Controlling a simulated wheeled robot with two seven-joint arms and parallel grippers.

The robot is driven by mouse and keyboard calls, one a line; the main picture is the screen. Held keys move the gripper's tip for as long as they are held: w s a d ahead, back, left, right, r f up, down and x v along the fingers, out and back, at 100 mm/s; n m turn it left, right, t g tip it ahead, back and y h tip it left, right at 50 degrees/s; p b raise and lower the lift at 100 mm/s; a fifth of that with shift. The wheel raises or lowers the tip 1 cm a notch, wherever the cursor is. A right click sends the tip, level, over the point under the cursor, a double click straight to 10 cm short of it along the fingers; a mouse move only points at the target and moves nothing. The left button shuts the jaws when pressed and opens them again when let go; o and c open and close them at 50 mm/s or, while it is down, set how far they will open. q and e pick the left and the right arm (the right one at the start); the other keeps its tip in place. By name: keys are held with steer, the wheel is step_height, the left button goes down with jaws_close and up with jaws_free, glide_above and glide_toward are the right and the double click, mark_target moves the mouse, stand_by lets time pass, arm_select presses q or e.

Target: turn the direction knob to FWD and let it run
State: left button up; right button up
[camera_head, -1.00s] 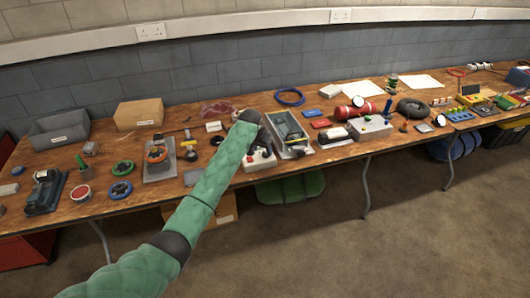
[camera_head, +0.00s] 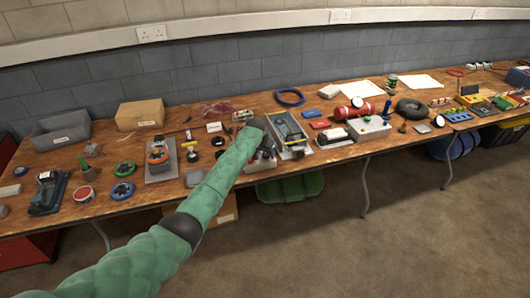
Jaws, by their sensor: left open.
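A pale control box (camera_head: 263,165) stands at the front edge of the wooden table, just left of a grey tray-like unit (camera_head: 290,135). My green-sleeved left arm (camera_head: 215,185) reaches up from the lower left. Its dark gripper (camera_head: 266,152) is over the box and hides most of its top. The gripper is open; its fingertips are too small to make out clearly. The direction knob and its FWD mark cannot be picked out, and contact with the knob cannot be told. My right gripper is out of view.
On the table (camera_head: 140,185), a red cylinder (camera_head: 358,111) and a grey box (camera_head: 369,129) stand to the right. A grey bin (camera_head: 60,131) and cardboard box (camera_head: 139,114) stand at the back left. Small parts crowd the tabletop.

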arm_select(q)
steer(key=shift+f, duration=0.1)
steer(key=c, duration=1)
steer(key=shift+o, duration=0.2)
